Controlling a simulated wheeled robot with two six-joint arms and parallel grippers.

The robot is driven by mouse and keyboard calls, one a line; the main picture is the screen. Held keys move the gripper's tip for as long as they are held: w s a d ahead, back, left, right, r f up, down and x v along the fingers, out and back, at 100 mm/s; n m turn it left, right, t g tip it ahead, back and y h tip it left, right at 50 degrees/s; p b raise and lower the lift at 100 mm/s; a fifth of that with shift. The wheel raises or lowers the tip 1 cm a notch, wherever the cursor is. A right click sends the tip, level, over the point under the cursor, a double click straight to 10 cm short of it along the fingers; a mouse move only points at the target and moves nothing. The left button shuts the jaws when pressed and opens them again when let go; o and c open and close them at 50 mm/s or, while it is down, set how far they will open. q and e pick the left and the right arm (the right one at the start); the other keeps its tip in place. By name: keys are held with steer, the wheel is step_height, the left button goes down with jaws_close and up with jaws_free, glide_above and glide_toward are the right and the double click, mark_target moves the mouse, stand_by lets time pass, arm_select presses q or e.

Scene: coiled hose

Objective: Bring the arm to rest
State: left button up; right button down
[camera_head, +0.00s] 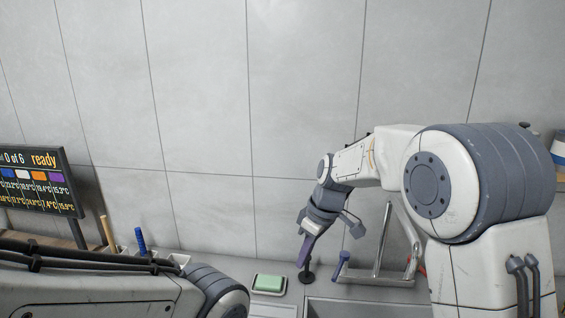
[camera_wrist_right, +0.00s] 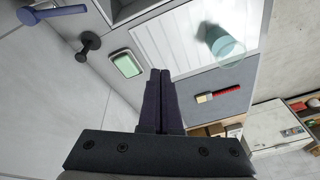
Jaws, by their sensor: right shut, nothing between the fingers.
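My right arm comes in from the right in the head view and reaches toward the wall. Its gripper (camera_head: 304,252) points down above the counter, close to a dark round-based stand. In the right wrist view the fingers of this gripper (camera_wrist_right: 159,72) are together with nothing between them. My left arm shows only as a link at the lower left of the head view; its gripper is out of the picture.
A green soap in a white dish (camera_head: 269,284) lies on the counter. The right wrist view shows a bluish cup (camera_wrist_right: 222,45) and a red-handled brush (camera_wrist_right: 219,95). A display (camera_head: 38,181) stands at left.

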steer(key=s+f+m+h, duration=0.1)
steer(key=s+m, duration=0.2)
steer(key=s, duration=2.6)
steer(key=shift+s+a+f+g+h, duration=0.3)
steer(key=shift+a+f+g+h, duration=0.1)
